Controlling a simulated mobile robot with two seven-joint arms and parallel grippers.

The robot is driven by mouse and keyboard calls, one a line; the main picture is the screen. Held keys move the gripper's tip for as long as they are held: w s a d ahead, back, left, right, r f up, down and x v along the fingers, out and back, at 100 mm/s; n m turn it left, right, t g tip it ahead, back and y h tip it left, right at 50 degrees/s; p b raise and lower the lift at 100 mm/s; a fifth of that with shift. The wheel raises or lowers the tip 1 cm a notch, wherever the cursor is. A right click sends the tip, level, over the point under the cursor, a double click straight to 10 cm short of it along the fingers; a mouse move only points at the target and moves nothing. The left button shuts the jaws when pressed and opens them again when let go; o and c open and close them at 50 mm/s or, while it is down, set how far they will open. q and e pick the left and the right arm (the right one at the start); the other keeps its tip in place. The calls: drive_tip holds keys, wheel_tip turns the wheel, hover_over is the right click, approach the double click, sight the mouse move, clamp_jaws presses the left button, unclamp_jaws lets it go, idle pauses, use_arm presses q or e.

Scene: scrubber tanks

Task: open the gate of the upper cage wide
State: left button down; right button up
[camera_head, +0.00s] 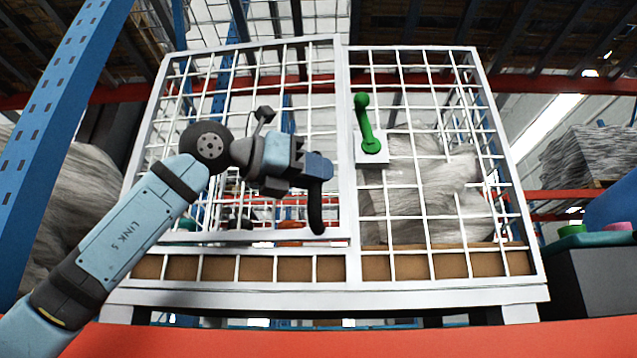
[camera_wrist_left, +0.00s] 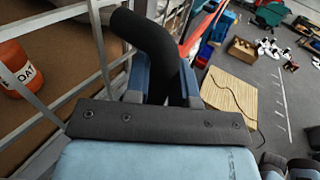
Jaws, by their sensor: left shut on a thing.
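The upper cage (camera_head: 430,290) is a white wire-mesh box with a brown floor. Its gate (camera_head: 250,236) is the left mesh panel. The gate's top edge slants up to the right, above the cage's top rail, so it looks slightly ajar. A green handle (camera_head: 363,110) stands upright on a white plate right of the gate. My left gripper (camera_head: 318,166) is shut on a black curved handle (camera_head: 316,212) near the gate's right edge. In the left wrist view this handle (camera_wrist_left: 145,32) sits between the blue jaws (camera_wrist_left: 165,82). My right gripper is out of view.
A grey wrapped bundle (camera_head: 410,190) fills the cage's right part. An orange container (camera_wrist_left: 15,65) shows behind mesh. A blue rack post (camera_head: 60,130) stands left. A dark box (camera_head: 595,285) stands right.

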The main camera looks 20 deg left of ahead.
use_arm(q)
drive_tip(key=s+a+m+g+h+b, duration=0.1)
drive_tip(key=s+a+m+g+h, duration=0.4)
drive_tip(key=s, duration=0.8)
drive_tip(key=s+a+m+g, duration=0.4)
drive_tip(key=s+g, duration=0.3)
drive_tip(key=s, duration=0.7)
drive_tip(key=s+a+m+g+y+p, duration=0.1)
drive_tip(key=s+a+m+g+y, duration=0.1)
drive_tip(key=a, duration=0.7)
drive_tip(key=s+a+m+g+y+p, duration=0.1)
drive_tip(key=s+a+m+g, duration=0.3)
drive_tip(key=a, duration=0.5)
drive_tip(key=s+a+m+g+y+p, duration=0.2)
drive_tip(key=s+a+m+g, duration=0.1)
drive_tip(key=s+a+g, duration=0.4)
drive_tip(key=shift+a+m+g+y, duration=0.35)
drive_tip(key=shift+a+g, duration=0.25)
drive_tip(key=shift+a, duration=0.9)
drive_tip(key=c, duration=1)
unclamp_jaws()
drive_tip(key=shift+d, duration=0.1)
